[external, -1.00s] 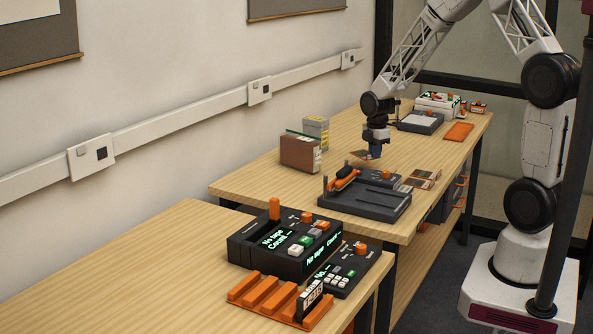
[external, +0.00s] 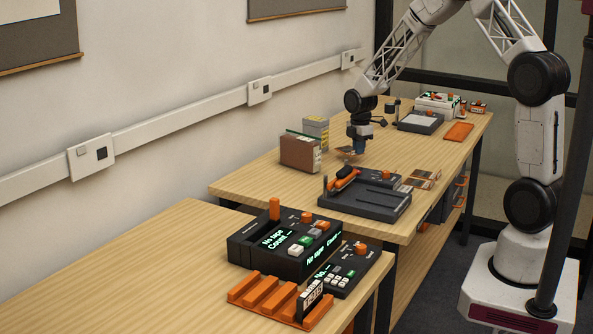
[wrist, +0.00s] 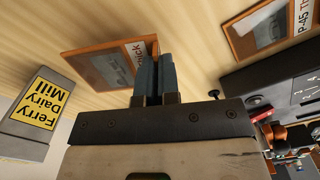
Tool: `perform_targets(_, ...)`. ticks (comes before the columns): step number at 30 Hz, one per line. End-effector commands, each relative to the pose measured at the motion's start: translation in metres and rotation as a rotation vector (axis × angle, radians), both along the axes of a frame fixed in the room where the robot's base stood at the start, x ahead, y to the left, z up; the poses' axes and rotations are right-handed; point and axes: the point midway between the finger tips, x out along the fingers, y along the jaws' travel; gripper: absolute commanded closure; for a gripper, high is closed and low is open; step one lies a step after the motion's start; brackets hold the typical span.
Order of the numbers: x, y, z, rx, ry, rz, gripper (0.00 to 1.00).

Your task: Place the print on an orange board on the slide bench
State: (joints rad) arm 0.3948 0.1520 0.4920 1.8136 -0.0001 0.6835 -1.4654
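A print on an orange board (wrist: 98,68) with a grey picture shows in the wrist view, its lettering partly hidden by my fingers. My gripper (wrist: 153,72) is shut on its right end, with two blue fingers close together. In the external view my gripper (external: 359,151) points down over the wooden bench (external: 255,180), and the small print (external: 346,151) sticks out to its left, seemingly just above the bench top. I cannot tell which surface is named the slide bench.
A brown box (external: 299,153) and a grey box (external: 316,128) with a yellow label stand left of my gripper. A dark device (external: 365,203) lies in front. Other prints (external: 424,178) lie at right. An orange mat (external: 459,131) and a grey tray (external: 418,122) are farther back.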

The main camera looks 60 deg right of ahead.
Motion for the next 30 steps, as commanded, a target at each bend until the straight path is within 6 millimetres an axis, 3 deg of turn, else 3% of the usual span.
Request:
perform_targets(14,0.0,0.0,-0.034,0.0,0.001,0.0,1.0)
perform_targets(28,0.0,0.0,-0.038,0.0,0.0,0.0,1.0)
perform_targets(30,0.0,0.0,-0.038,0.0,-0.001,0.0,0.89)
